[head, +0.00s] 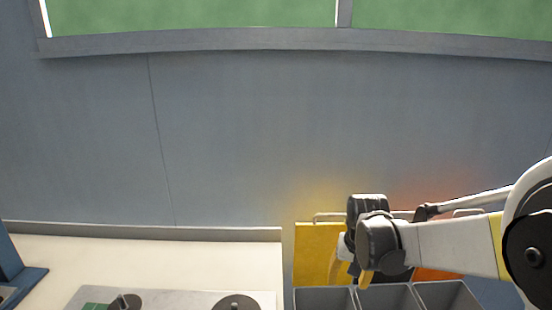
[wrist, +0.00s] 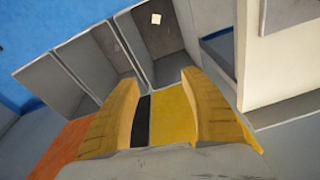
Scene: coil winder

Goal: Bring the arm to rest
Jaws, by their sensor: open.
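My gripper (head: 348,268) is at the right of the head view, at the end of my arm reaching in from the right edge. Its yellow fingers point down over the grey bins. In the wrist view the two yellow fingers (wrist: 150,105) stand apart with nothing held between them. A yellow panel (head: 316,250) stands behind the gripper in the head view. Part of the arm hides an orange panel (head: 436,274) farther right.
Several grey open bins (head: 323,298) sit in a row below the gripper; one holds a small pale square (wrist: 156,19). A cream worktop (head: 200,262) with a grey plate (head: 180,299) lies to the left. A blue-grey wall (head: 230,130) with a window rises behind.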

